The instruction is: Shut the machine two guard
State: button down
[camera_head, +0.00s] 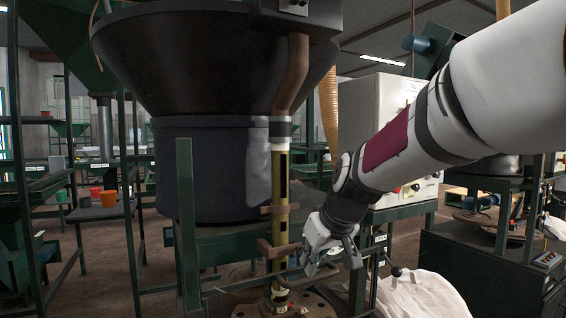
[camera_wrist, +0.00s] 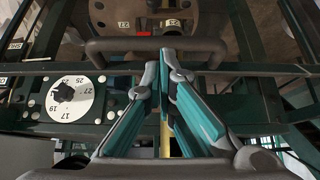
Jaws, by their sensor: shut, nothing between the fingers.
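My gripper (camera_head: 311,267) reaches down beside the yellow post (camera_head: 281,190) in the head view. In the wrist view my gripper (camera_wrist: 165,58) is shut and empty, its teal fingers meeting at the tips. A dark, round-cornered bar like a handle (camera_wrist: 120,44) crosses in front of the fingertips. The tips look very close to it, but I cannot tell whether they touch. I cannot clearly make out the machine two guard or how far it stands open. My gripper and wrist hide part of the frame behind them in the head view.
A numbered dial (camera_wrist: 70,98) sits on the green panel at left in the wrist view. A large black hopper (camera_head: 190,60) stands left of the post. A pale control box (camera_head: 375,115) stands behind my arm. A white bag (camera_head: 420,296) lies at lower right.

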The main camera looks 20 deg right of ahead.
aim_at(302, 312)
notch_tip(302, 312, down, 14)
jog(key=b, duration=1)
jog(key=shift+s, duration=0.15)
jog(key=shift+f, duration=0.1)
jog(key=shift+r+p, duration=0.3)
jog(key=shift+r, duration=0.1)
jog(key=r+p, duration=0.2)
jog(key=r, duration=0.1)
jog(key=shift+w+r+p, duration=0.3)
jog(key=shift+w+p, duration=0.05)
jog(key=a+p+v, duration=0.1)
jog(key=v, duration=0.8)
jog(key=s+a+r+m+g+h+p, duration=0.1)
jog(key=s+p, duration=0.9)
jog(key=s, duration=1.7)
jog(key=shift+s+a+r+m+g, duration=0.15)
jog(key=shift+a+r+m+g, duration=0.4)
jog(key=shift+g, duration=0.15)
